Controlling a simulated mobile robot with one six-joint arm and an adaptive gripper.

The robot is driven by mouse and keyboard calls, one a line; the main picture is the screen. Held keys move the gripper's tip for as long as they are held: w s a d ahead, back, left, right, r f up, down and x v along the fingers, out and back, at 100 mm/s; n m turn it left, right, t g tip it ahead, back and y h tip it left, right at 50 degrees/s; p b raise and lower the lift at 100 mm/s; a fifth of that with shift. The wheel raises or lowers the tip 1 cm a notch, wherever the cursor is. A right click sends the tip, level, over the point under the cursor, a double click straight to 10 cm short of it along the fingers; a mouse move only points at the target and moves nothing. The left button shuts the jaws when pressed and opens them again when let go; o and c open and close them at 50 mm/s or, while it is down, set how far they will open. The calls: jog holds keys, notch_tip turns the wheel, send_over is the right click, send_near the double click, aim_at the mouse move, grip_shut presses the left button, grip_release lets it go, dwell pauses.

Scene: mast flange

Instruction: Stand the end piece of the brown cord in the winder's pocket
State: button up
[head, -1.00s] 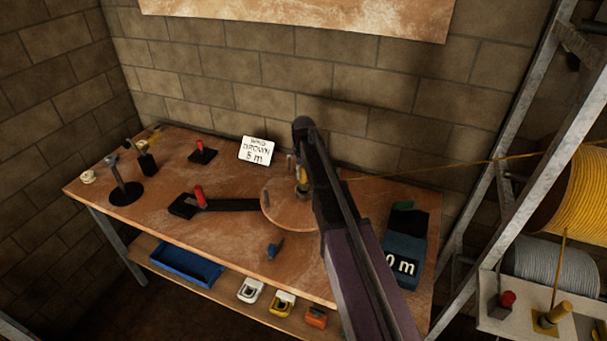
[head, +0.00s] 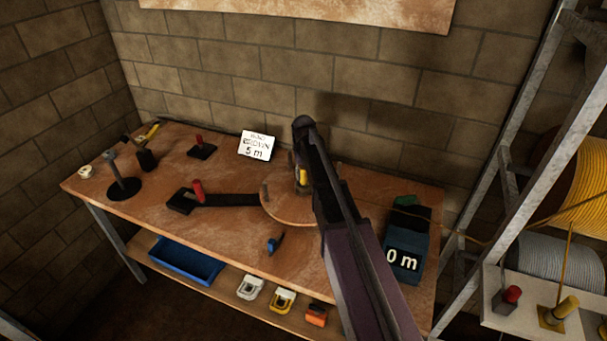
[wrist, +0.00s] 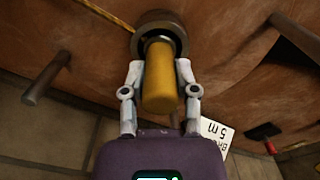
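The end piece (wrist: 160,85) is a brass-yellow cylinder, held between the two fingers of my gripper (wrist: 160,78). It also shows in the head view (head: 303,177), beside my arm. Its far end is at the mouth of the winder's pocket (wrist: 175,25), a dark round collar; how deep it sits I cannot tell. The winder's round wooden disc (head: 290,212) lies on the bench, partly hidden by my arm. The thin yellow-brown cord (wrist: 105,12) runs to the collar in the wrist view. In the head view the cord (head: 455,234) hangs low near the rack.
Pegs stand on the winder (wrist: 45,78). A red-handled black lever (head: 198,190) lies left of it, a blue "0 m" box (head: 404,255) right. A card (head: 257,146) reads brown, 5 m. The metal rack (head: 520,150) with spools stands at right.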

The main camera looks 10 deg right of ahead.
jog(key=o, duration=0.3)
jog(key=shift+o, duration=0.2)
jog(key=shift+r, duration=0.2)
notch_tip(320, 180, up, 14)
jog(key=p, duration=1.5)
jog(key=shift+r, duration=0.25)
dwell(0.5)
jog(key=s+f+b, duration=0.3)
jog(key=s, duration=0.6)
jog(key=s+f+b, duration=0.3)
jog(key=s, duration=0.6)
jog(key=s+f+b, duration=0.3)
jog(key=s, duration=0.6)
jog(key=shift+s+a+f+m+b, duration=0.15)
jog(key=shift+a+f+m+b, duration=0.1)
jog(key=shift+f+m+b, duration=0.1)
